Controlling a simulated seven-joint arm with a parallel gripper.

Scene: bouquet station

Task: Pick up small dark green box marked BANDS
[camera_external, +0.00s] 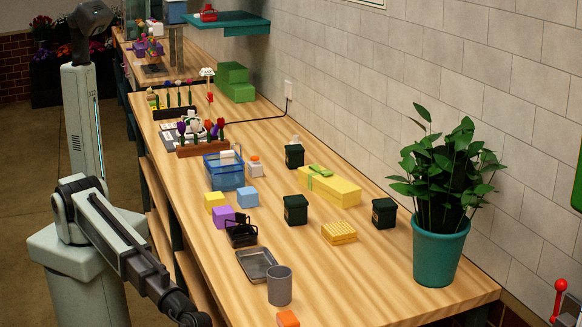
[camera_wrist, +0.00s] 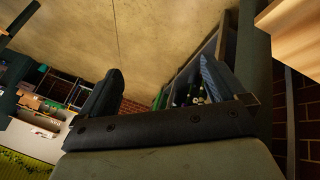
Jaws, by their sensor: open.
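Three small dark green boxes stand on the wooden table in the external view: one at the back (camera_external: 294,156), one in the middle (camera_external: 295,209) and one at the right (camera_external: 384,213). Their labels are too small to read, so I cannot tell which is marked BANDS. My gripper (camera_wrist: 163,92) shows in the wrist view with its two fingers spread and nothing held between them. In the external view my arm reaches down at the front left, off the table's left side, and the gripper itself is not clearly visible. No dark green box shows in the wrist view.
A yellow box with green ribbon (camera_external: 330,187), yellow block (camera_external: 339,233), black basket (camera_external: 241,235), metal tray (camera_external: 257,265), grey cup (camera_external: 279,286) and blue basket (camera_external: 224,172) stand around the boxes. A potted plant (camera_external: 440,245) is at the right. The front right tabletop is clear.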

